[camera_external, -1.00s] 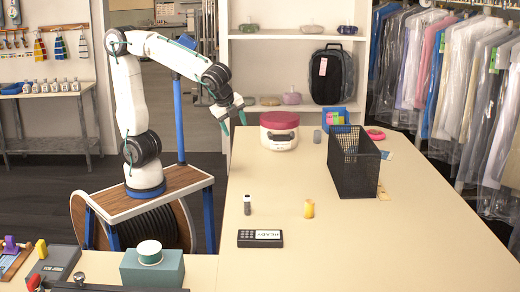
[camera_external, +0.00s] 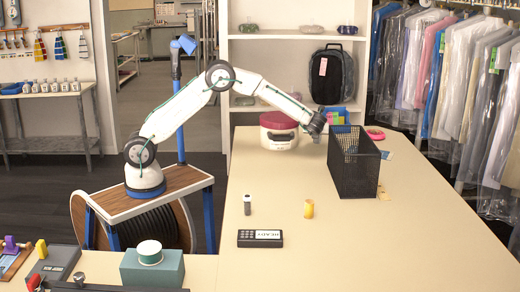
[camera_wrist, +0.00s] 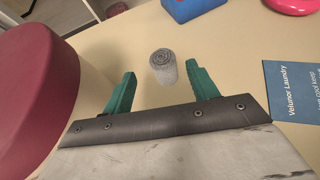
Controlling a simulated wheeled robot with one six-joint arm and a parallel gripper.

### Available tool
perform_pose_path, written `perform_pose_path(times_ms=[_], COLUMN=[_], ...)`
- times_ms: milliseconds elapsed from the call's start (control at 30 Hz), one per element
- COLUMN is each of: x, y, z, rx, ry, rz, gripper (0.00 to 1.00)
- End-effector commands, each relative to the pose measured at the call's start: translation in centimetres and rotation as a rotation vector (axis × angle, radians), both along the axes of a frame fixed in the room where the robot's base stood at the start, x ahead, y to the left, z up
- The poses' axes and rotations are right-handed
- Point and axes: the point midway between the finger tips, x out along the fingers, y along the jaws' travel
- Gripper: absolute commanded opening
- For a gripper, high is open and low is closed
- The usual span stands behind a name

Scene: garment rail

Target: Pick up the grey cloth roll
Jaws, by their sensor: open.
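The grey cloth roll (camera_wrist: 163,66) stands upright on the tabletop in the wrist view, its spiral end facing up. It sits just ahead of the gap between the green fingers of my gripper (camera_wrist: 162,73), roughly centred. My gripper is open, with nothing between the fingers. In the external view my gripper (camera_external: 315,136) is low over the far part of the table, beside the red-lidded canister, and the roll is hidden behind it.
The red-lidded canister (camera_external: 279,131) stands close on the left and also fills the left of the wrist view (camera_wrist: 35,95). A black mesh basket (camera_external: 354,165) is to the right. A blue holder (camera_wrist: 188,7) and a blue card (camera_wrist: 292,88) lie nearby.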

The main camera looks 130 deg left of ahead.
Motion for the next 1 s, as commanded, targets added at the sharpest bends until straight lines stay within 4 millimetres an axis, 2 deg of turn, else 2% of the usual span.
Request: perform_pose_path(times_ms=[367, 600, 833, 867, 1000], x=[-1.6, -3.0, -3.2, -3.2, -3.2], y=[2.7, 5.3, 5.5, 5.5, 5.5], z=[-2.1, -3.8, -4.0, -4.0, -4.0], rx=[-0.001, -0.001, 0.0, 0.0, 0.0], ry=[0.001, -0.001, -0.001, -0.001, -0.001], rz=[0.0, 0.001, 0.0, 0.0, 0.0], gripper=[0.58, 0.58, 0.58, 0.56, 0.17])
